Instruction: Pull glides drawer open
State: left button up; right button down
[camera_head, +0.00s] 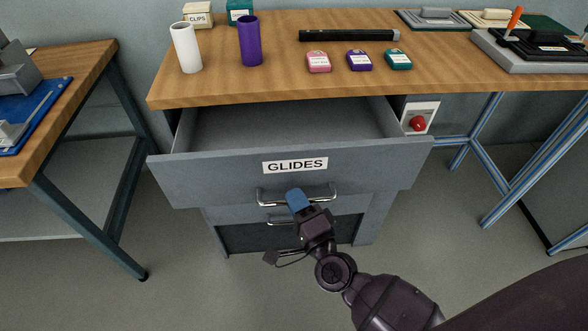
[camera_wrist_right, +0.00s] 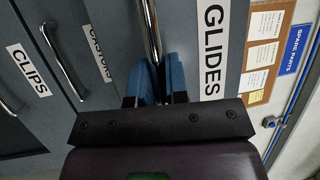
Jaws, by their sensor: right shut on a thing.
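The GLIDES drawer (camera_head: 225,180) is pulled out from under the wooden bench in the head view, and the visible part of its inside is empty. Its white label reads GLIDES, and it also shows in the right wrist view (camera_wrist_right: 212,50). A metal bar handle (camera_head: 270,196) sits below the label. My right gripper (camera_head: 297,198) is at the middle of this handle. In the right wrist view its blue fingers (camera_wrist_right: 157,82) are shut on the handle (camera_wrist_right: 151,30). My left gripper is in neither view.
Below is another drawer with its own handle (camera_head: 283,222), shut. The bench top (camera_head: 270,75) holds a white cylinder (camera_head: 186,47), a purple cylinder (camera_head: 249,41) and several small boxes. A red button (camera_head: 418,123) is right of the drawer. A side table (camera_head: 85,75) stands left. The floor in front is clear.

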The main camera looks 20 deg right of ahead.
jog(key=s+a, duration=0.4)
jog(key=s, duration=0.9)
jog(key=shift+s+p, duration=0.3)
jog(key=shift+s, duration=0.05)
jog(key=c, duration=1.1)
grip_release()
jog(key=shift+c, duration=0.2)
jog(key=shift+s, duration=0.1)
